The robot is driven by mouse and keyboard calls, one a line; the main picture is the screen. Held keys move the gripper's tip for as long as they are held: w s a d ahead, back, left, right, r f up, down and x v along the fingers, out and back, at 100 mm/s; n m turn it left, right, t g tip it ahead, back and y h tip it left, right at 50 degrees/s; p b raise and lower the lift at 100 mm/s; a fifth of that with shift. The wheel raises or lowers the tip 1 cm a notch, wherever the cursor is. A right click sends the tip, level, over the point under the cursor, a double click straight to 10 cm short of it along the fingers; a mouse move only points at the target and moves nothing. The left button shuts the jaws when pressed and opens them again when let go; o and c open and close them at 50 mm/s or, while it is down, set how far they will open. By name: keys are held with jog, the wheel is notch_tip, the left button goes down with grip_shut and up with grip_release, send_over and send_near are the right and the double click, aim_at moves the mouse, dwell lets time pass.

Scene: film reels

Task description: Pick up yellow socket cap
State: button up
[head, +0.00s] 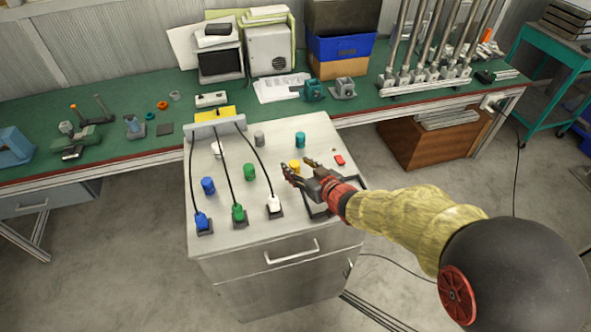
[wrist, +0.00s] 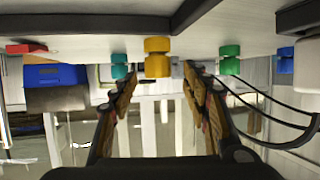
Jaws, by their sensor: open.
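The yellow socket cap (head: 294,167) stands on the grey cabinet top, just beyond the tips of my gripper (head: 296,166) in the head view. It is a small ridged yellow piece. In the wrist view, which looks upside down, the yellow cap (wrist: 157,57) appears near the middle, between and ahead of the two fingers. My gripper (wrist: 160,90) is open and empty there, with a finger on each side. I cannot tell from the pictures whether a finger touches the cap.
On the cabinet top (head: 225,165) stand a teal cap (head: 300,139), a grey cap (head: 259,140), a blue cap (head: 208,185) and a green cap (head: 222,148). Black cables run to blue, green and white plugs (head: 274,204). A red piece (head: 339,159) lies right of my gripper.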

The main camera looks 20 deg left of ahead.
aim_at(297, 166)
jog(key=x, duration=0.1)
jog(key=b+x, duration=0.1)
jog(key=x, duration=0.1)
jog(key=shift+w+a+f, duration=0.1)
jog(key=shift+w+f, duration=0.1)
jog(key=shift+f, duration=0.15)
jog(key=shift+c, duration=1.1)
jog(key=c, duration=0.8)
jog(key=shift+r, duration=0.1)
